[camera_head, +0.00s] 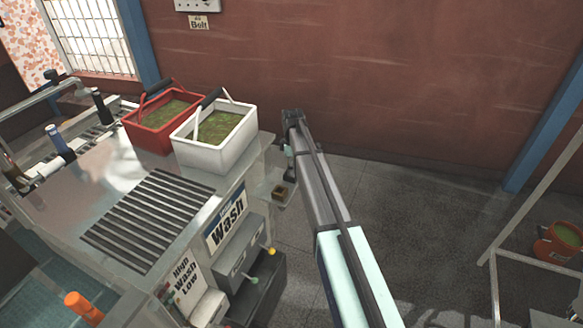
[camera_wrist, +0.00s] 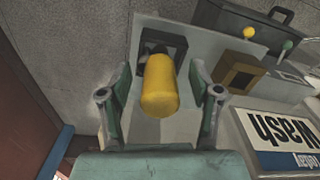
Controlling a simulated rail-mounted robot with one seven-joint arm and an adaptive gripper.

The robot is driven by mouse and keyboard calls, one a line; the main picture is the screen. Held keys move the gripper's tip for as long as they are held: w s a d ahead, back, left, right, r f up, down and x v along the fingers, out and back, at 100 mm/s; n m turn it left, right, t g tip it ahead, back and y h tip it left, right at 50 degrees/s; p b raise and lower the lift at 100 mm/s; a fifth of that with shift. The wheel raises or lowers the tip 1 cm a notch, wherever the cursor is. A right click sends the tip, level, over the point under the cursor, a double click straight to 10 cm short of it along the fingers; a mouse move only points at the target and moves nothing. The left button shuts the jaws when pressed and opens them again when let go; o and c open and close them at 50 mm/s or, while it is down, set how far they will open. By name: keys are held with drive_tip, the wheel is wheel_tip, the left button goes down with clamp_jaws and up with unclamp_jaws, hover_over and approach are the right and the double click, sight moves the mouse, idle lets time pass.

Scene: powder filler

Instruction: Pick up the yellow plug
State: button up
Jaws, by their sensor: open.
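The yellow plug (camera_wrist: 160,88) shows in the wrist view as a yellow cylinder with a dark end, at a dark square socket (camera_wrist: 176,47) on a pale panel. My gripper (camera_wrist: 161,96) is open, with one green-grey finger on each side of the plug and gaps between fingers and plug. I cannot tell how far the fingertips reach along it. In the head view my gripper (camera_head: 290,135) is beside the right end of the machine, and the yellow plug is hidden there.
A second, brownish square socket (camera_wrist: 241,73) is right of the plug. The machine's Wash panel (camera_head: 226,219) has yellow and green knobs below. A white bucket (camera_head: 215,135) and a red bucket (camera_head: 163,118) stand on the machine top. Floor right of my arm is largely clear.

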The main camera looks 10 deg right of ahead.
clamp_jaws()
drive_tip(key=shift+r, duration=0.15)
